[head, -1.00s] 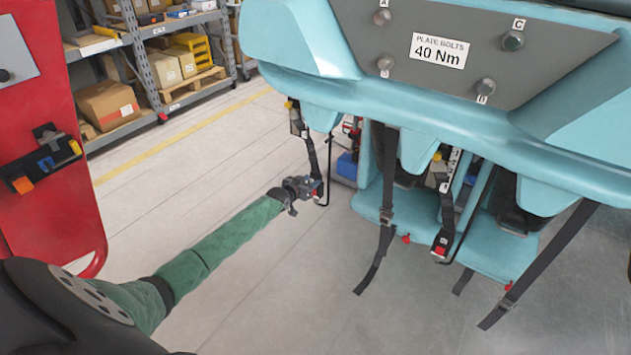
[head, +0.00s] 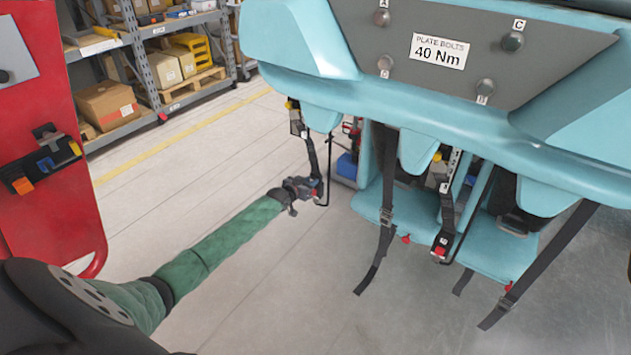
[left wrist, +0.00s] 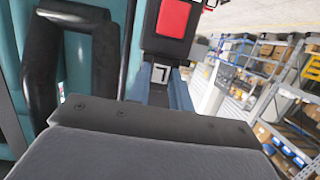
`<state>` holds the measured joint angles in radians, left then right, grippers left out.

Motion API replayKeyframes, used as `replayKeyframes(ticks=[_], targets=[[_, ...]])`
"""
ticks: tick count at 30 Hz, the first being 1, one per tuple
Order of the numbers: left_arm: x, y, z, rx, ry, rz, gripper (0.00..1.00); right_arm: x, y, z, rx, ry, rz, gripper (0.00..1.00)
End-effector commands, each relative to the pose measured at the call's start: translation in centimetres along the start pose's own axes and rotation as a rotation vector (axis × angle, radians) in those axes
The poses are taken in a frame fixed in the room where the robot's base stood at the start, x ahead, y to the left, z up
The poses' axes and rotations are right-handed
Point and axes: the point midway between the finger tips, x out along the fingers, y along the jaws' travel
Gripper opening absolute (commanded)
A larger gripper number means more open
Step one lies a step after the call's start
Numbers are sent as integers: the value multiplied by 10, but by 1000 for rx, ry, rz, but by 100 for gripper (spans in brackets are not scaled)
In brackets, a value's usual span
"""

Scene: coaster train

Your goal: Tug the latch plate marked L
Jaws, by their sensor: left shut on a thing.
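My left gripper (head: 306,188), at the end of the green-sleeved arm, is shut at the lower end of a black belt (head: 313,155) hanging under the teal car. In the left wrist view a black buckle with a red button (left wrist: 173,18) sits just beyond the gripper. A metal latch plate (left wrist: 159,73) shows below it, between the buckle and the grey pad-like surface in front, and the gripper appears shut on it. Its mark is not readable. My right gripper is not in view.
The teal car (head: 400,100) overhangs the work area. Loose straps (head: 375,262) and another red-button buckle (head: 441,245) hang right of my left gripper. A red panel (head: 45,200) stands at the left and shelving (head: 155,60) behind. Floor between is clear.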

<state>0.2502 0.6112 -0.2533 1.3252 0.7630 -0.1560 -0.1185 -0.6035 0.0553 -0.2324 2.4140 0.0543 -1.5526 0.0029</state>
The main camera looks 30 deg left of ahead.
Motion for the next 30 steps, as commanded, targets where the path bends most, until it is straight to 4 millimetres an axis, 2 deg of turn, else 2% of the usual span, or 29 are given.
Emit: replayKeyframes(ticks=[9,10,13,24,30], targets=[[0,0,-4,0,3,0,0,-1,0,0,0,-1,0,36],[0,0,-4,0,4,0,27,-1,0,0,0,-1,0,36],[0,0,-4,0,3,0,46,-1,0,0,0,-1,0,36],[0,0,-2,0,1,0,46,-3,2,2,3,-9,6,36],[-18,0,-1,0,1,1,46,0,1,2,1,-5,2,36]])
